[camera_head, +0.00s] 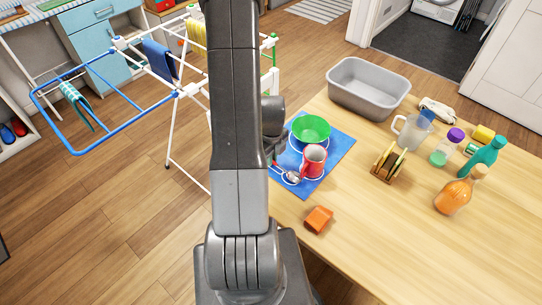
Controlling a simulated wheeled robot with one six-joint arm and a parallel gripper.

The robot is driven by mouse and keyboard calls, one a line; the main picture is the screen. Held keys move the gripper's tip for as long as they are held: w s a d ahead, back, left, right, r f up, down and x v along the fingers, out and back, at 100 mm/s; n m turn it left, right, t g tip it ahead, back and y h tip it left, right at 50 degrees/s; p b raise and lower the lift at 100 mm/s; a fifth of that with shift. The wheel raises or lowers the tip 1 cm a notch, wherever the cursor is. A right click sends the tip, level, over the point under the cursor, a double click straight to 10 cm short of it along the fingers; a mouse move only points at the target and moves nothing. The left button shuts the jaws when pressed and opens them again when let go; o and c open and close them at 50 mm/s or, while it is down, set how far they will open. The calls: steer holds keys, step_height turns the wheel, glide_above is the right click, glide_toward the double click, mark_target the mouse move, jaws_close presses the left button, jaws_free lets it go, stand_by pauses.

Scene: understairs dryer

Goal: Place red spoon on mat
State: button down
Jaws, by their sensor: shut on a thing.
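The blue mat (337,157) lies on the wooden table near its left edge. The red spoon (291,178) shows its metal bowl over the mat's lower left part, with its red handle running up and left to my gripper (274,158). My gripper is largely hidden behind my own arm, and its fingertips are not clear. It is shut on the spoon's handle end. Whether the spoon touches the mat cannot be told. A green bowl (311,128) and a red mug (314,160) stand on the mat, right of my gripper.
A grey basin (368,86), a clear jug (413,131), a wooden rack (389,162) and several bottles stand to the right on the table. An orange block (318,218) lies near the front edge. A drying rack (176,92) stands left. The table's lower right is clear.

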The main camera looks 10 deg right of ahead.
steer(key=shift+s+a+f, duration=0.1)
steer(key=shift+a+f, duration=0.05)
steer(key=shift+a, duration=0.05)
steer(key=shift+f, duration=0.2)
steer(key=c, duration=1.5)
jaws_free()
steer(key=shift+o, duration=0.2)
steer(key=shift+r, duration=0.1)
step_height(320, 180, up, 12)
steer(key=b, duration=0.1)
